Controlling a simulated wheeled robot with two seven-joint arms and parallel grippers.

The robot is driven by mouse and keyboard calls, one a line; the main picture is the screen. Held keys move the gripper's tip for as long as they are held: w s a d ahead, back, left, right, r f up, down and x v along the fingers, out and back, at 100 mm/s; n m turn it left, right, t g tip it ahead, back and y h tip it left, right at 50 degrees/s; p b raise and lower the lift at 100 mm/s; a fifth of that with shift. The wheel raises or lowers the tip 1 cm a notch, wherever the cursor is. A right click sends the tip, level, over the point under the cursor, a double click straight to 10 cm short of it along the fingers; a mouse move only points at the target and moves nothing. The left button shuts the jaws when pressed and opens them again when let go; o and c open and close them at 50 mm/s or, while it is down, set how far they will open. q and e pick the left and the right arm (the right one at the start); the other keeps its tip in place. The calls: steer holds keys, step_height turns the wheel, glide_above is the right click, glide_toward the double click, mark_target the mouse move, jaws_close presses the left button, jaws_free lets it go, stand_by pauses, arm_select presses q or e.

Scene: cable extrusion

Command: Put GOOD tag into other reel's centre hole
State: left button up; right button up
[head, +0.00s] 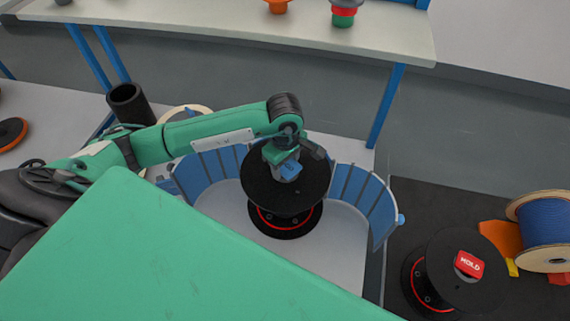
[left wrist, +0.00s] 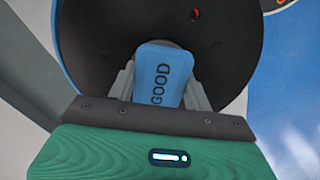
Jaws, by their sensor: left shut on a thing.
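The blue GOOD tag (left wrist: 162,76) is between the fingers of my left gripper (left wrist: 160,95), its lettering facing the left wrist camera. In the head view the tag (head: 290,169) shows at the left gripper (head: 287,172), over the top of a black reel (head: 262,196). The reel's black flange (left wrist: 215,40) lies just beyond the tag in the left wrist view. The reel's centre hole is hidden behind the gripper and tag. I cannot tell whether the tag touches the reel. Another black reel (head: 440,262) at the lower right carries a red HOLD tag (head: 469,264). My right gripper is out of view.
A curved blue guard (head: 366,205) stands around the middle reel. A wooden-flanged spool of blue cable (head: 548,230) and orange and yellow pieces (head: 503,240) are at the far right. A black tube (head: 128,103) stands behind my left arm. A white shelf (head: 230,22) spans the back.

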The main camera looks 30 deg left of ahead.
arm_select(q)
steer(key=shift+s+f, duration=0.2)
steer(key=shift+f, duration=0.2)
steer(key=shift+w+r+p, duration=0.1)
steer(key=shift+r+p, duration=0.25)
steer(key=shift+w+r, duration=0.1)
steer(key=shift+r, duration=0.15)
steer(key=shift+b, duration=0.3)
stand_by(0.4)
steer(key=shift+f+b, duration=0.35)
steer(key=shift+b, duration=0.05)
stand_by(0.3)
